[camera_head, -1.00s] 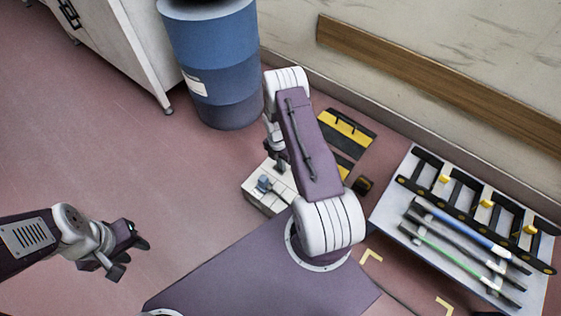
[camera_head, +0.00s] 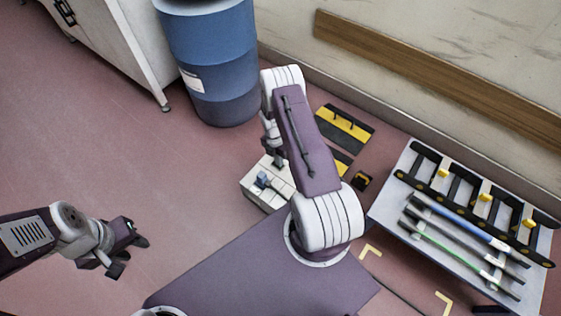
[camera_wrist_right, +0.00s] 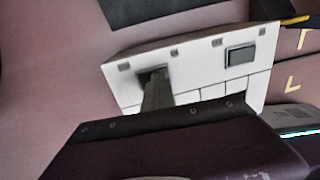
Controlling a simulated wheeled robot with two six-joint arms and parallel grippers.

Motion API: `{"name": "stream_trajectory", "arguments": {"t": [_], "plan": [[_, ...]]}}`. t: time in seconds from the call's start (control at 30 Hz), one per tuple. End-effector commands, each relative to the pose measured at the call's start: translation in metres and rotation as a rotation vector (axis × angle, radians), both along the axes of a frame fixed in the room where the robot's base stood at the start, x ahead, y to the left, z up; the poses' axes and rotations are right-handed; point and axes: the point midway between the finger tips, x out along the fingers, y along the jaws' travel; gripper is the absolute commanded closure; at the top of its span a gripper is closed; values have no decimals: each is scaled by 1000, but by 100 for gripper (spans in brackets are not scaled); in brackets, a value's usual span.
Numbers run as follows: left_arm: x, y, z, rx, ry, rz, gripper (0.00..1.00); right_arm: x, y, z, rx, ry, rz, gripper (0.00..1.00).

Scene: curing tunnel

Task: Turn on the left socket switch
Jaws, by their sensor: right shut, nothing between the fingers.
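A pale socket box (camera_head: 254,196) stands on the floor left of my right arm, which hides part of it. A blue-grey raised part (camera_head: 263,181) shows on its top. In the right wrist view its white panel (camera_wrist_right: 198,66) has a grey rectangular switch (camera_wrist_right: 241,54) at right. My right gripper (camera_wrist_right: 154,84) is shut and empty; its dark fingers reach the left part of the panel, covering what lies there. I cannot tell if they touch. In the head view my right gripper (camera_head: 278,160) is mostly hidden. My left gripper (camera_head: 130,256) is open and empty, left of the box.
A blue barrel (camera_head: 211,75) and white cabinet (camera_head: 120,30) stand behind. A yellow-black mat (camera_head: 345,128) lies by the wall. A grey tray (camera_head: 385,215) with black racks and rods is at right. Floor between my left gripper and the box is free.

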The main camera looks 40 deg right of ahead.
Motion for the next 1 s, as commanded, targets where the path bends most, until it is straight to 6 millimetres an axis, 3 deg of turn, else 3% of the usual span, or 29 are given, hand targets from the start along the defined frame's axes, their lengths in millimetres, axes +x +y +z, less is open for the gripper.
{"name": "stream_trajectory", "arguments": {"t": [0.57,1.0], "plan": [[0,0,5,0,0,0,64,8,2,10,0,0,1,100],[0,0,60,0,0,0,64,17,5,89,0,0,1,100]]}}
